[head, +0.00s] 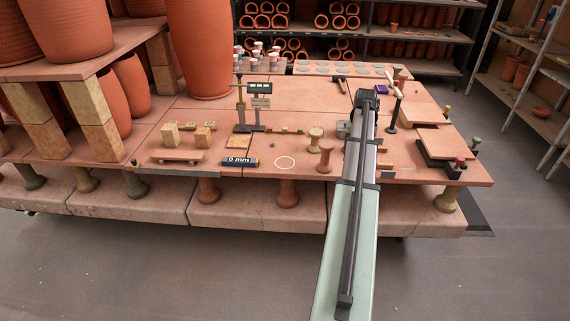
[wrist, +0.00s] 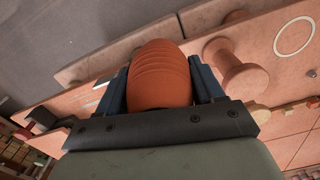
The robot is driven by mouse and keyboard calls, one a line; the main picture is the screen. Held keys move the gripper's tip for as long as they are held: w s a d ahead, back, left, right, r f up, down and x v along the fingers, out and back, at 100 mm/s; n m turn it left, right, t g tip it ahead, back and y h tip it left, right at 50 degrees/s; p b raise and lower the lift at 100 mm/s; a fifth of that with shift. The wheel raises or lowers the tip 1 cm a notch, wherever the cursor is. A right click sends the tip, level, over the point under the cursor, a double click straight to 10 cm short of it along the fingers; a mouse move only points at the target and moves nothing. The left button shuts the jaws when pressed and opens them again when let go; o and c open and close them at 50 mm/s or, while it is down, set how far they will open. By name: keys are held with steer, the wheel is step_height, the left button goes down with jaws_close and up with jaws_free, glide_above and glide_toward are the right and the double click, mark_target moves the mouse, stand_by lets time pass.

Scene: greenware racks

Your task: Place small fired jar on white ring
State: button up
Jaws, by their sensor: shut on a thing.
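The small fired jar (wrist: 160,70) is a ribbed, rounded orange-brown piece in the wrist view. My gripper (wrist: 160,85) is shut on it, with one dark finger on each side. The white ring (head: 285,162) is a thin circle marked on the terracotta table top, near its front edge in the head view. It also shows at the upper right of the wrist view (wrist: 294,36), apart from the held jar. In the head view my arm hides most of the gripper, and I cannot make out the jar there.
A black and blue gauge (head: 239,162) lies left of the ring. A stand with a display (head: 257,90) is behind. The table around the ring is bare.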

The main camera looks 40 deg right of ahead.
steer(key=w+a+n, duration=0.3)
steer(key=w+a, duration=0.4)
steer(key=a, duration=1)
steer(key=w+a+n, duration=0.3)
steer(key=w+a, duration=0.3)
steer(key=a, duration=1.2)
steer(key=w+a+n, duration=0.4)
steer(key=w+a, duration=0.3)
steer(key=a, duration=1)
steer(key=w+d+m, duration=0.3)
steer(key=d+m, duration=0.5)
steer(key=d, duration=1.2)
steer(key=w+d+m, duration=0.4)
steer(key=d+m, duration=0.5)
steer(key=d, duration=1.2)
steer(key=shift+s+a+f, duration=0.1)
steer(key=shift+a+f, duration=0.05)
steer(key=shift+f, duration=4.4)
steer(key=shift+f, duration=0.15)
steer(key=o, duration=1.2)
